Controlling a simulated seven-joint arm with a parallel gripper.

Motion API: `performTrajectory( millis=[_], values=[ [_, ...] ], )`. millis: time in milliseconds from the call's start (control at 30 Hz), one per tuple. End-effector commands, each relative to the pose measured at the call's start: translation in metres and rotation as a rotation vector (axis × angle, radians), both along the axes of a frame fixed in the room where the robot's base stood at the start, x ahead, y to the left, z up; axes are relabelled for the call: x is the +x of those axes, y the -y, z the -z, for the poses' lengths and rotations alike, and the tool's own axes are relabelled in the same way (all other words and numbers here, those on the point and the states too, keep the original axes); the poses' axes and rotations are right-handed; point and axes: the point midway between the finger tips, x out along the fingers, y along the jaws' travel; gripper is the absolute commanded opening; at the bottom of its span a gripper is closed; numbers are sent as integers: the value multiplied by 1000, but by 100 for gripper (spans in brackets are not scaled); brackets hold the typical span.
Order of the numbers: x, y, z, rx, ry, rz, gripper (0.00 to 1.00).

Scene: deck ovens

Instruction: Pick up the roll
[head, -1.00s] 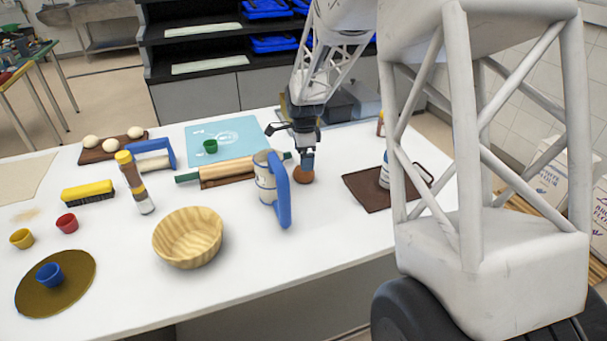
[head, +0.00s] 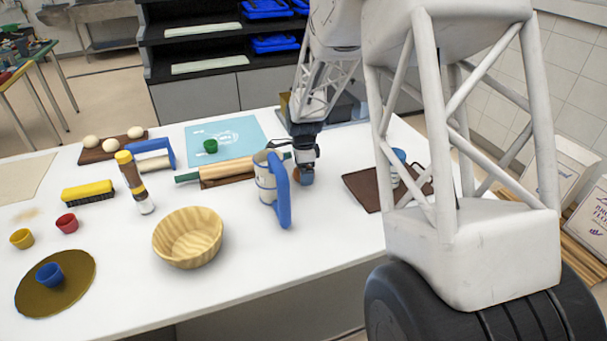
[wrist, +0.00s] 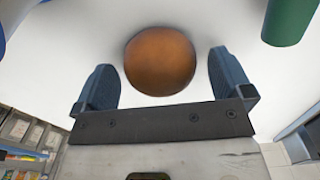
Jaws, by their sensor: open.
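The roll is a round brown bun (wrist: 160,58) on the white tabletop, seen in the wrist view. It lies between the two blue-grey fingers of my gripper (wrist: 163,80), with a gap on each side, and its lower part is nearest the palm. In the head view my gripper (head: 304,177) reaches down to the table right beside the blue-handled jug and hides most of the roll. The jaws are open and hold nothing.
The jug with a blue handle (head: 279,190) stands close on the left. A rolling pin with green handles (head: 228,171) lies just behind it. A wooden bowl (head: 189,238) stands front left. A brown board (head: 361,190) lies to the right, with clear table between.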

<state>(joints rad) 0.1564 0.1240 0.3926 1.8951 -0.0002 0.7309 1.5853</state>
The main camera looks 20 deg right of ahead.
Motion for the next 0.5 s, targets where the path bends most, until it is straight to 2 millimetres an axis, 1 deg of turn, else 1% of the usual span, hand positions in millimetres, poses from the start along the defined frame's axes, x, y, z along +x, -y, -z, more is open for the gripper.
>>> performTrajectory(
  millis=[33, 133, 500],
  values=[
    [0, 0, 5, 0, -1, 0, 98],
    [0, 0, 10, 0, 0, 0, 98],
    [0, 0, 11, 0, 1, 1, 98]
  ],
)
